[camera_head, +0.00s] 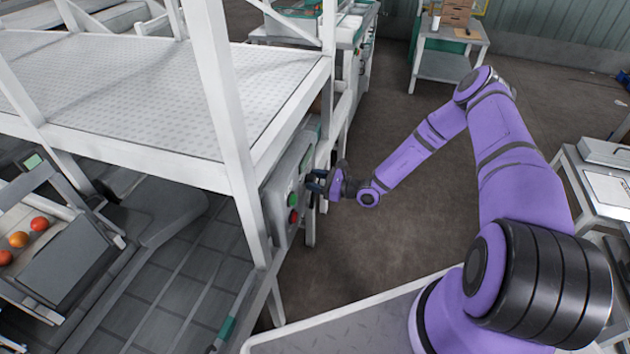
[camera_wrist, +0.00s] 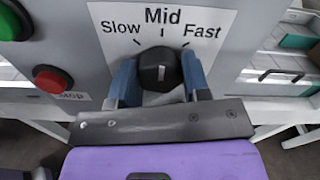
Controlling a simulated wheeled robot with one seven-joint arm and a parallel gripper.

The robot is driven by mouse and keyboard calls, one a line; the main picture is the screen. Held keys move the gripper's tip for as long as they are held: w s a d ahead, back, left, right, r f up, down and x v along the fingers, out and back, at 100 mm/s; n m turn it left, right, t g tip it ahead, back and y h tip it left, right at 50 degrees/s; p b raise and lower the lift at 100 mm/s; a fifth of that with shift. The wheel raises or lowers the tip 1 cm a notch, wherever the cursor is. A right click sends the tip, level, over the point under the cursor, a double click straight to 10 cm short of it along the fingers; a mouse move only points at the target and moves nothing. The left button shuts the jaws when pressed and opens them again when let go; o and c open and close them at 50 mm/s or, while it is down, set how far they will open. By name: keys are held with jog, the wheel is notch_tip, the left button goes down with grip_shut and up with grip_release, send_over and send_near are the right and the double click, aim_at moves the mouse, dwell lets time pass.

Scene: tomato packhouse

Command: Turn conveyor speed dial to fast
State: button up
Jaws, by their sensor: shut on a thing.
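The conveyor speed dial (camera_wrist: 159,69) is a black knob with a white line, on a grey panel with a white label (camera_wrist: 204,14) reading Slow, Mid and Fast. In the wrist view my gripper (camera_wrist: 160,78) has its two blue fingers on either side of the knob, shut on it. The white line on the knob lies roughly upright, nearest the Mid mark; its exact angle is hard to read. In the head view my gripper (camera_head: 318,184) is at the grey control panel (camera_head: 277,202), and the dial is hidden there.
A green button (camera_wrist: 10,22) and a red stop button (camera_wrist: 53,79) sit left of the dial. A white frame post (camera_head: 226,120) stands left of the panel. Tomatoes (camera_head: 18,239) lie at far left. The floor (camera_head: 370,240) right of the panel is clear.

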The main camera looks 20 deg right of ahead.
jog(key=shift+m, duration=0.4)
jog(key=m, duration=0.4)
jog(key=shift+m, duration=0.3)
jog(key=m, duration=0.4)
jog(key=shift+d, duration=0.1)
jog(key=shift+m, duration=0.4)
jog(key=o, duration=0.9)
jog(key=v, duration=1)
jog(key=shift+s+d, duration=0.2)
jog(key=shift+d, duration=0.15)
